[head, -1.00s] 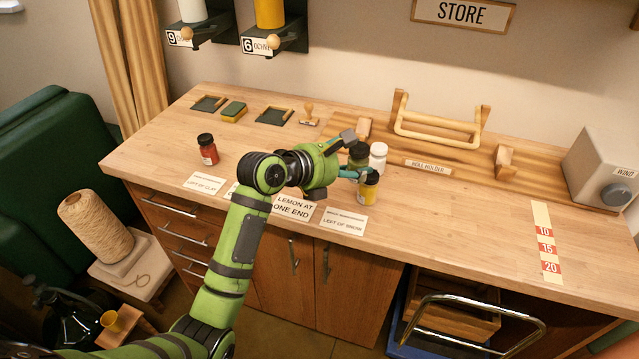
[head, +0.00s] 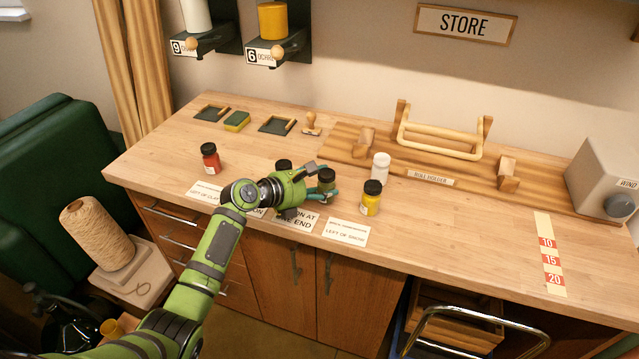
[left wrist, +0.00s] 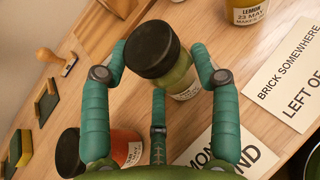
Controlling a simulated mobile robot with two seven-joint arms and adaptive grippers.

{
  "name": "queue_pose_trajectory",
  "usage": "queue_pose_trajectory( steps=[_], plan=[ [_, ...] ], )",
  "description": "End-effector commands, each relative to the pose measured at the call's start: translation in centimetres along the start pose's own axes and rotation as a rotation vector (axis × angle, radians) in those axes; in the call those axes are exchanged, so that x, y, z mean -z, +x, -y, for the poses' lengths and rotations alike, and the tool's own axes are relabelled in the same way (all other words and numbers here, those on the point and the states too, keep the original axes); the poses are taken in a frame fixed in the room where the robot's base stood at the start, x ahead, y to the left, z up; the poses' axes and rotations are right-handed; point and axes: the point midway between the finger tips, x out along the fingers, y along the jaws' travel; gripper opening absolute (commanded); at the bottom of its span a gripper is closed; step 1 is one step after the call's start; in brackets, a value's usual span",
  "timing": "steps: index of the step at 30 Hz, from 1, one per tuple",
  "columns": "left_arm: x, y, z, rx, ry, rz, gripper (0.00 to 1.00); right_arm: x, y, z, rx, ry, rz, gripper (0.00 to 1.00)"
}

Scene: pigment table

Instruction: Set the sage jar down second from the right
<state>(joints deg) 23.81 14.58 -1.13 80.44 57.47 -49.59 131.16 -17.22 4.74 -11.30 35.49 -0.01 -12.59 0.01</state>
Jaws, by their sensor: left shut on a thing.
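The sage jar (head: 326,181) is a green jar with a dark lid. It also shows in the left wrist view (left wrist: 178,80), between the teal fingers. My left gripper (head: 322,186) is shut on it; I cannot tell whether its base touches the table. A yellow lemon jar (head: 371,203) stands right of it, with a white jar (head: 380,167) just behind. A dark-lidded jar (head: 284,165) stands left, mostly hidden by my gripper; an orange-red jar (left wrist: 125,146) shows low in the wrist view. A red jar (head: 210,159) stands further left. My right gripper is out of view.
A wooden roll holder (head: 440,150) stands behind. Small trays, a sponge (head: 237,121) and a stamp (head: 311,125) lie at the back. The worktop (head: 455,225) right of the lemon jar is clear.

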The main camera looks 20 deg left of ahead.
Motion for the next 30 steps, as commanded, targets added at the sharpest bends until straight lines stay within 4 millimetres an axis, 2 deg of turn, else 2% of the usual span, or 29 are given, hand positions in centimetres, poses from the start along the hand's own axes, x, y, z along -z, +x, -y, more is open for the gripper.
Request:
queue_pose_trajectory(
  steps=[7,8,9,10,22,26,30],
  plan=[
    [0.3,0.1,0.1,0.001,-0.002,0.001,0.25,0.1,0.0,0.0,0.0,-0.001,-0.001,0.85],
    [0.4,0.2,0.1,0.001,-0.002,-0.001,0.66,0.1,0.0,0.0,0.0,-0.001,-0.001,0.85],
    [0.3,0.1,0.1,0.001,-0.002,-0.001,0.82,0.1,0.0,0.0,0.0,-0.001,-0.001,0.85],
    [0.3,0.1,0.1,0.001,-0.002,-0.001,0.85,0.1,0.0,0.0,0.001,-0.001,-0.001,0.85],
    [-0.1,-0.1,0.0,0.001,0.001,-0.001,0.85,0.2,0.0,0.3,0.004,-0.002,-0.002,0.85],
    [0.1,-1.6,0.0,0.0,-0.001,-0.001,0.85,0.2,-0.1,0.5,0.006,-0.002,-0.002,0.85],
    [0.1,-4.4,0.0,-0.001,0.001,-0.001,0.85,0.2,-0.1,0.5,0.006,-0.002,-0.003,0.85]
  ],
)
